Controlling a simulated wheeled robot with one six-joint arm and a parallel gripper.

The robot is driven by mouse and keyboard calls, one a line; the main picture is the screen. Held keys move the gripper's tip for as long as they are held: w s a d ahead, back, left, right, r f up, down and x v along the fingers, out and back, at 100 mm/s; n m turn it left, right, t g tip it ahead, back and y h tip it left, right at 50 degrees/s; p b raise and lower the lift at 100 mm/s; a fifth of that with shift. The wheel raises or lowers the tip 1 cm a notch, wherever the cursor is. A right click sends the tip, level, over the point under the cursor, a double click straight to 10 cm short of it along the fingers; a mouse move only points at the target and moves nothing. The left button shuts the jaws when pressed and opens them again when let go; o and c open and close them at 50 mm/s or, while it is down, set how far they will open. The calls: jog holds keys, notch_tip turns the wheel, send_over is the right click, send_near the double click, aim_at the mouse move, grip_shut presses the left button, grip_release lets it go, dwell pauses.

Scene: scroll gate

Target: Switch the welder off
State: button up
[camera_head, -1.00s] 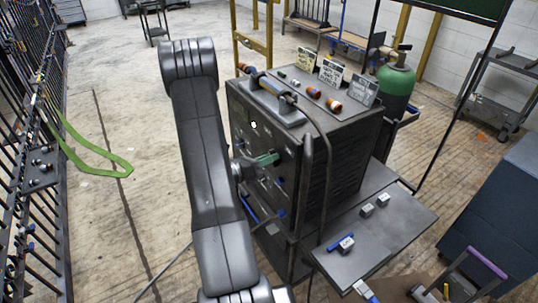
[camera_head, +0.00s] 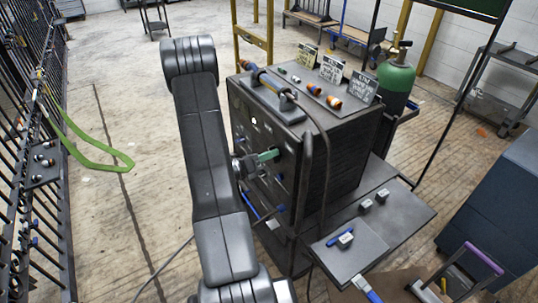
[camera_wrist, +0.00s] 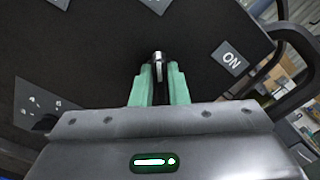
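The welder (camera_head: 318,165) is a dark box-shaped cabinet on a stand in the middle of the head view. My gripper (camera_head: 268,156) is at its front panel, with green fingers. In the wrist view, my gripper's fingers (camera_wrist: 160,80) stand close on both sides of a small switch lever (camera_wrist: 159,60) with a silver end, and look closed on it. Other labels are cut off by the picture edge. The lever is hard to make out in the head view.
A side shelf (camera_head: 395,225) with small blocks juts from the welder's right. A green gas cylinder (camera_head: 396,85) stands behind it. A barred gate (camera_head: 38,150) with a green strap is at left, a blue cabinet (camera_head: 495,215) at right. The floor at left is mostly clear.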

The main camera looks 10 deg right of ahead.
jog(key=o, duration=0.3)
jog(key=shift+o, duration=0.2)
jog(key=b+v, duration=0.1)
jog(key=v, duration=1.2)
jog(key=shift+a+b, duration=0.35)
jog(key=shift+a, duration=0.05)
jog(key=p+x, duration=0.1)
jog(key=x, duration=1.2)
jog(key=shift+d+p, duration=0.35)
jog(key=shift+d, duration=0.05)
jog(key=shift+a, duration=0.15)
